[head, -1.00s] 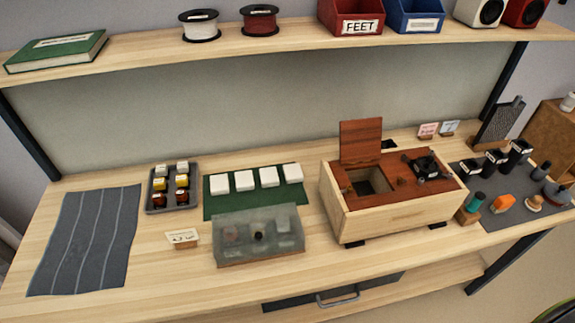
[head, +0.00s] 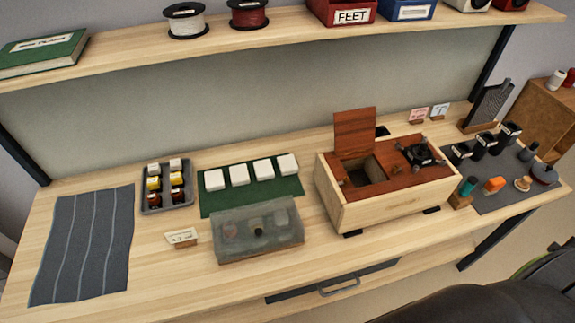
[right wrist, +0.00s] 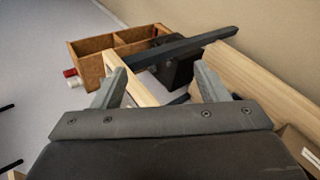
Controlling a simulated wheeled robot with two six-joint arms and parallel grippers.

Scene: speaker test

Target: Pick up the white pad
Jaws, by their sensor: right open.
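Several white pads lie in a row on a green mat (head: 292,186) at the middle of the bench. The leftmost white pad (head: 214,180) and the rightmost white pad (head: 288,164) are at the row's ends, all flat and apart from each other. My right gripper (right wrist: 158,88) is open and empty in the right wrist view, over the floor side of the bench and far from the pads. A dark rounded part of my own body shows at the lower right of the head view. My left gripper is not in view.
A translucent lidded box (head: 258,232) sits in front of the mat. A wooden box (head: 395,200) with a raised lid stands right of it. A tray of small jars (head: 168,186) is left. A shelf (head: 280,47) overhangs the back. A wooden crate (right wrist: 90,70) shows in the wrist view.

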